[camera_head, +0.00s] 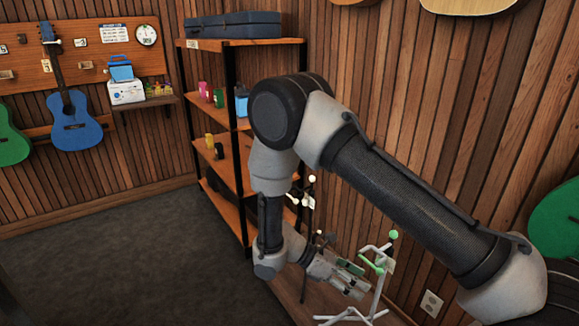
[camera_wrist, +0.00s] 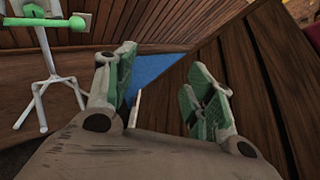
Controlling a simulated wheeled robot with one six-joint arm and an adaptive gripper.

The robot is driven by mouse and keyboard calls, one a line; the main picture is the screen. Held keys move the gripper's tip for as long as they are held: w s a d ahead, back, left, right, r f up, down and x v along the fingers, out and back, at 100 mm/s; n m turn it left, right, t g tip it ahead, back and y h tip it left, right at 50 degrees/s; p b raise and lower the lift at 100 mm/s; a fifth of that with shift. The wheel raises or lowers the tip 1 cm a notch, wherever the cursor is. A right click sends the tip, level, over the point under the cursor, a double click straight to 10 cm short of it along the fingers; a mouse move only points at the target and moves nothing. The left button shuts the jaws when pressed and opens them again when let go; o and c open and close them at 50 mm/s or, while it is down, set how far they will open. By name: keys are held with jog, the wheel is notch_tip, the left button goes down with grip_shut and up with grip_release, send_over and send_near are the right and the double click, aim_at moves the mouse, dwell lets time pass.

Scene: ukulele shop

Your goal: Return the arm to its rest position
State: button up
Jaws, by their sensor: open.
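My arm shows in the head view, bent at the elbow, with its lower part hanging down near the wall. My gripper (camera_head: 350,280) is at the lower middle of the head view, close to a white stand with green parts (camera_head: 379,262). In the wrist view my gripper (camera_wrist: 160,95) has its two green-padded fingers apart, with nothing between them. The white stand (camera_wrist: 45,65) shows at the left of the wrist view, apart from the fingers. A blue surface (camera_wrist: 155,72) shows beyond the fingers; I cannot tell what it is.
A wooden shelf unit (camera_head: 232,170) with cups and a dark case (camera_head: 232,25) on top stands behind my arm. A blue ukulele (camera_head: 73,120) hangs on the left wall. A green instrument (camera_head: 556,225) is at the right. The dark floor (camera_head: 110,260) at left is clear.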

jog(key=s+d+r+m+y, duration=0.1)
jog(key=d+r+m+y, duration=0.2)
jog(key=r, duration=0.4)
jog(key=s+d+r+m+y, duration=0.1)
jog(key=d+r+m+y, duration=0.15)
jog(key=r+m, duration=0.35)
jog(key=s+d+r+m+y, duration=0.1)
jog(key=r+m+y, duration=0.2)
jog(key=r, duration=0.5)
jog(key=s+d+r+m+t+y, duration=0.1)
jog(key=s+d+r+m+t, duration=0.2)
jog(key=d+r, duration=0.3)
jog(key=s+d+r+m+t+y, duration=0.2)
jog(key=s+d+r+m+t, duration=0.2)
jog(key=r, duration=0.6)
jog(key=shift+s+d+r+m, duration=0.2)
jog(key=shift+s+d+m, duration=0.1)
jog(key=shift+s+d, duration=0.85)
